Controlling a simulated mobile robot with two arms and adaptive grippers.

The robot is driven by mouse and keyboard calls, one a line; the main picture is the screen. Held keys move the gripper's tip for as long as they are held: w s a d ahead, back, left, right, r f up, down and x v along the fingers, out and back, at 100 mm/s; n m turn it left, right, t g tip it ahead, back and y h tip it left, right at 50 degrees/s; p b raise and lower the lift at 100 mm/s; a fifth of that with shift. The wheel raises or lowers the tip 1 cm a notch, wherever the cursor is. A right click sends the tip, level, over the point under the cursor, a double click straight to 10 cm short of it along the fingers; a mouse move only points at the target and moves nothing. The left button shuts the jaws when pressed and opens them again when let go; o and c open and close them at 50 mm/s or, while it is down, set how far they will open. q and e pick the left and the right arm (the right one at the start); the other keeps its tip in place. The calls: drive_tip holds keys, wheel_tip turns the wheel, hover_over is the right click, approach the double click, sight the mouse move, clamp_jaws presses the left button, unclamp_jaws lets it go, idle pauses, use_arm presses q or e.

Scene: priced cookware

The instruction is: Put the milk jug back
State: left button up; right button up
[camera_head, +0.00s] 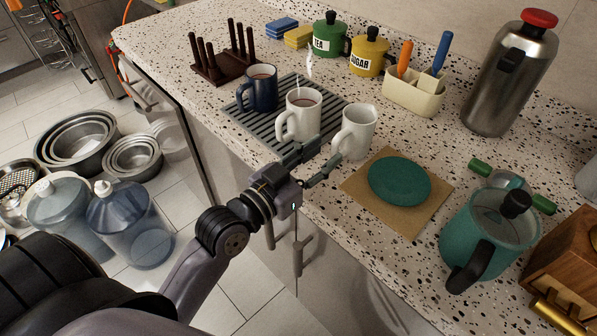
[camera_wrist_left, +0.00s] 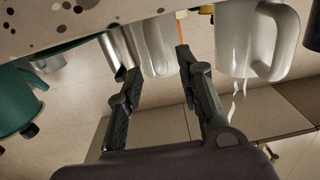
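The white milk jug (camera_head: 356,132) stands upright on the speckled counter, right beside the corner of the ribbed grey tray (camera_head: 250,124). My left gripper (camera_head: 318,160) reaches in from the counter's front edge, fingers apart and pointing toward the jug. In the left wrist view, which is upside down, the jug (camera_wrist_left: 155,45) shows beyond and between the open fingers (camera_wrist_left: 157,62); I cannot tell whether they touch it. A white mug (camera_head: 299,118) with steam stands on the tray close to one finger, and also shows in the wrist view (camera_wrist_left: 237,40). My right gripper is not in view.
A dark blue mug (camera_head: 259,90) stands on the tray. A teal round pad (camera_head: 399,181) lies on a tan board (camera_head: 368,199) with nothing on it. A teal kettle (camera_head: 478,242), steel flask (camera_head: 505,85) and utensil caddy (camera_head: 413,96) stand to the right.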

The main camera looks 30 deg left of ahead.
use_arm(q)
drive_tip(key=v, duration=0.5)
drive_tip(key=shift+s+r, duration=0.1)
drive_tip(key=shift+p+v, duration=0.65)
drive_tip(key=shift+v, duration=0.4)
